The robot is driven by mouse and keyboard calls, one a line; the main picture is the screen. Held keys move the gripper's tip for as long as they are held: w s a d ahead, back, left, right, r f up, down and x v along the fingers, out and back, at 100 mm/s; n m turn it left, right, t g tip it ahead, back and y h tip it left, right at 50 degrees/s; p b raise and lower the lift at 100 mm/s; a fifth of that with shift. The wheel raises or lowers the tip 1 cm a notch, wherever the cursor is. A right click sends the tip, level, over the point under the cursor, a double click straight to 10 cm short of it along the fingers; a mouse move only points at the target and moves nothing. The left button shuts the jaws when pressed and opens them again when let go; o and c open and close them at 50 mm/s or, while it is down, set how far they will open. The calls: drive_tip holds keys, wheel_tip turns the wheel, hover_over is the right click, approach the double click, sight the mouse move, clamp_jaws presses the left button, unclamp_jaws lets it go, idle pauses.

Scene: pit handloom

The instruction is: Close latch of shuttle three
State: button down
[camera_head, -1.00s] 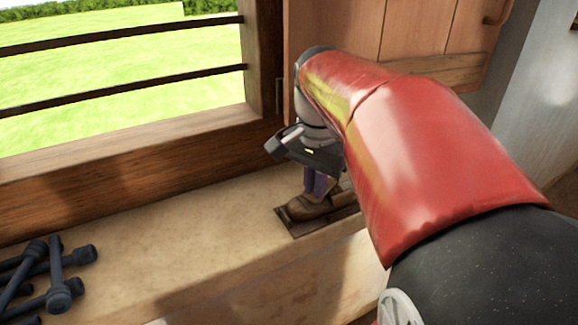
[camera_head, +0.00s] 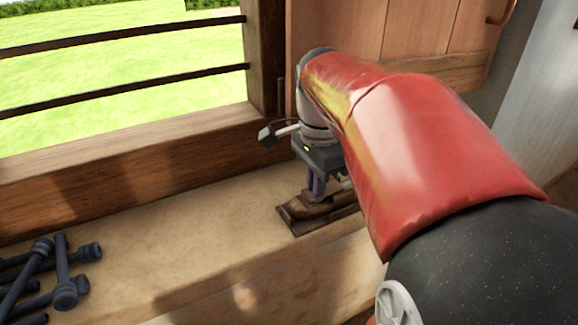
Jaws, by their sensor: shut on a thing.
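A brown wooden shuttle (camera_head: 312,212) lies in a dark shallow tray (camera_head: 291,230) on the pale window ledge. My gripper (camera_head: 316,192) points down over the shuttle, its purple-grey fingers close together at the shuttle's upper side. It is shut on a part of the shuttle, which looks like the latch, though the fingers and my arm hide it. The right part of the shuttle and tray is behind my red-sleeved arm. Which shuttle number this is cannot be read.
Several dark bobbins (camera_head: 62,270) lie in a loose pile at the left of the ledge (camera_head: 180,240). The ledge between them and the tray is clear. A wooden window frame (camera_head: 130,170) with bars stands behind, and a wooden shutter (camera_head: 400,45) at the back right.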

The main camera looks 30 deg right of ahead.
drive_tip(key=c, duration=1.8)
unclamp_jaws()
wheel_tip(320, 180, up, 8)
drive_tip(key=shift+f, duration=0.1)
